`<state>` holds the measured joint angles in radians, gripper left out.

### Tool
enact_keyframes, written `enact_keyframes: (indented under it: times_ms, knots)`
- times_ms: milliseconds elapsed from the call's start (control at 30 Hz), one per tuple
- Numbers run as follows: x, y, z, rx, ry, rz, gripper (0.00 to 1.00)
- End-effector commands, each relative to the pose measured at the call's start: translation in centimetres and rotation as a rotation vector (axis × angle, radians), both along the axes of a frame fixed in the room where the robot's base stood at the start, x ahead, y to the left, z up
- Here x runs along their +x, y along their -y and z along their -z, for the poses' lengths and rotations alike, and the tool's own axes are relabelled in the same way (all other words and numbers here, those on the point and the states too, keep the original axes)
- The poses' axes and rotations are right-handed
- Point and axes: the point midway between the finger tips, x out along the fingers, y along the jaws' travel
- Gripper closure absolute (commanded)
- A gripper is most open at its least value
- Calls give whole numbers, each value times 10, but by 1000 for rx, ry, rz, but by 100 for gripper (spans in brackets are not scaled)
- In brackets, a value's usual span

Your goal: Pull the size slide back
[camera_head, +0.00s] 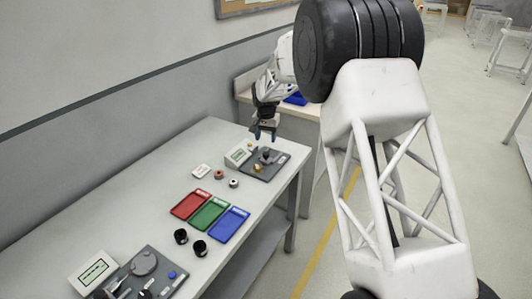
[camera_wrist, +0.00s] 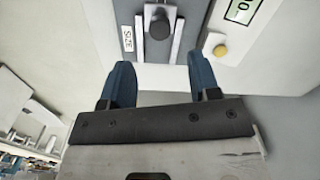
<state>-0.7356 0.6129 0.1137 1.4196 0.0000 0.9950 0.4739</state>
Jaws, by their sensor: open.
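The size slide (camera_wrist: 160,24) shows at the top of the wrist view as a dark round knob on a light carriage between two pale rails. A white label reading SIZE (camera_wrist: 128,38) lies to its left. My gripper (camera_wrist: 158,62) has two blue fingers spread apart with nothing between them. In the picture the knob lies beyond the fingertips, roughly in line with the gap, and looks apart from them. In the head view my gripper (camera_head: 264,133) hangs over the dark panel (camera_head: 262,172) at the far end of the table; the slide is too small to make out there.
A display box (camera_head: 238,155) stands beside the panel; a yellow button (camera_wrist: 220,51) is right of the slide. Red (camera_head: 190,204), green (camera_head: 209,214) and blue (camera_head: 229,225) trays lie mid-table. Black cups (camera_head: 200,248) and a second device (camera_head: 143,264) are nearer.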

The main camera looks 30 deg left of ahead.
Motion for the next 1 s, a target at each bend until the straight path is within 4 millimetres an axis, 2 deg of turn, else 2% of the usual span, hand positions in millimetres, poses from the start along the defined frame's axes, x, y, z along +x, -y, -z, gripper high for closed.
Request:
enact_keyframes:
  times_ms: [267,700,1000]
  knots:
    - [0,0,18,-1,-2,0,44]
    - [0,0,66,-1,-1,0,44]
    - [0,0,77,0,0,0,44]
